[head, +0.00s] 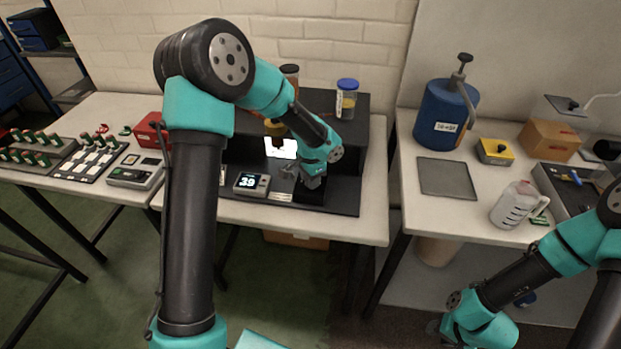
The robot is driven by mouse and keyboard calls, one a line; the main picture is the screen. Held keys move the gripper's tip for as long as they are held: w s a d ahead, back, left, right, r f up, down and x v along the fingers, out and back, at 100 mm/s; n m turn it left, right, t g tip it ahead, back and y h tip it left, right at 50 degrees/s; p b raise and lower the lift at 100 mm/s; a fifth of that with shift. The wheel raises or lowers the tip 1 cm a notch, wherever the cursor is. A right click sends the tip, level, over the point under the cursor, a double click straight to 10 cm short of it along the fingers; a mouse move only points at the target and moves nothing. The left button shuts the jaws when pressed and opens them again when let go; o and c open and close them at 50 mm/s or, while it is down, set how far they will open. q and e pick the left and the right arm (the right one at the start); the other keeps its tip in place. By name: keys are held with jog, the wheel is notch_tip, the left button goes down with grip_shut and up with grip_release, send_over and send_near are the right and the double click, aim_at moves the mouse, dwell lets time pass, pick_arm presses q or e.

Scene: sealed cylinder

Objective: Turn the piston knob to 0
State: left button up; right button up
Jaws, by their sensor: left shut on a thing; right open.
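My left gripper (310,180) is shut at the front right of a black apparatus (343,177) on the middle table. What it grips is hidden by the gripper and too small to make out; I cannot tell whether it is the piston knob. A small display box (251,183) stands just left of the gripper and seems to read 39 or 3.9. A bright white panel (281,148) glows behind the gripper. My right gripper (441,328) is open, low at the bottom right, in front of the right table and away from the apparatus.
A blue-capped jar (347,98) stands on top of the apparatus. The right table holds a blue canister (444,114) with a pump handle, a yellow-topped box (495,151), a grey mat (447,178) and a white jug (514,206).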

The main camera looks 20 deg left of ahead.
pick_arm(q)
jog(key=shift+n, duration=2.3)
jog(key=o, duration=0.9)
jog(key=shift+r, duration=0.1)
notch_tip(320, 180, up, 17)
jog(key=shift+r, duration=0.15)
